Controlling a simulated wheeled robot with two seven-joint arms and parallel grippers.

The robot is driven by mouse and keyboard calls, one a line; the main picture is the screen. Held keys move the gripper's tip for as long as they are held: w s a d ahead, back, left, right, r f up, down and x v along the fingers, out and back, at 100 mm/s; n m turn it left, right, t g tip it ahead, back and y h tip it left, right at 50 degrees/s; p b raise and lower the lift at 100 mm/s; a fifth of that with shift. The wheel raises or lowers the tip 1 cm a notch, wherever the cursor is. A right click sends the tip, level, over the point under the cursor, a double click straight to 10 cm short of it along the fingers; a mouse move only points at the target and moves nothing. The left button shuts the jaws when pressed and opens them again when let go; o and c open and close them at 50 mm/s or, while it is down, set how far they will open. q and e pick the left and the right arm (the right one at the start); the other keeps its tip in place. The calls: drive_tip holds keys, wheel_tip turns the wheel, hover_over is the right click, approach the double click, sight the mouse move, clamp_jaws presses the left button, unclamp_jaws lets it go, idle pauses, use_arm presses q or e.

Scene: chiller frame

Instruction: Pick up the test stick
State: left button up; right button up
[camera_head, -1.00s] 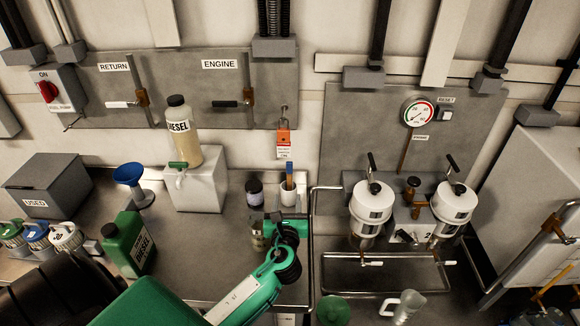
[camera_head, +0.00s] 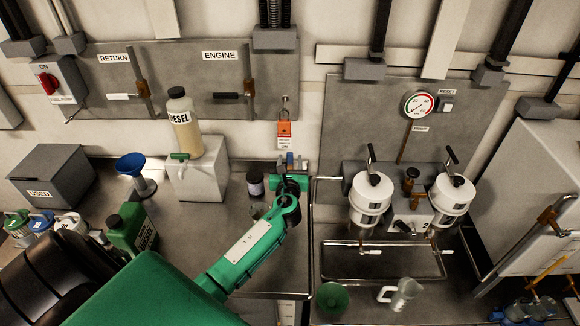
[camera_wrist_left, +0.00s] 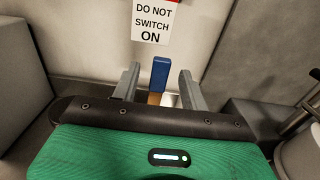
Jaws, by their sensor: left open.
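The test stick (camera_wrist_left: 159,76) has a blue top and a tan shaft. It stands upright in a white cup, of which a little shows in the left wrist view. My left gripper (camera_wrist_left: 159,83) is open, with one finger on each side of the stick and gaps between. In the head view my left gripper (camera_head: 291,166) is at the back of the bench and covers most of the stick and cup. My right gripper is not in view.
A dark jar (camera_head: 255,183) stands close left of my gripper. An orange lock with a tag (camera_head: 284,128) hangs on the wall behind it. Two white filter housings (camera_head: 371,194) stand to the right.

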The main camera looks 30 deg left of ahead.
use_arm(q)
drive_tip(key=shift+x, duration=1.1)
clamp_jaws()
drive_tip(key=shift+a, duration=0.1)
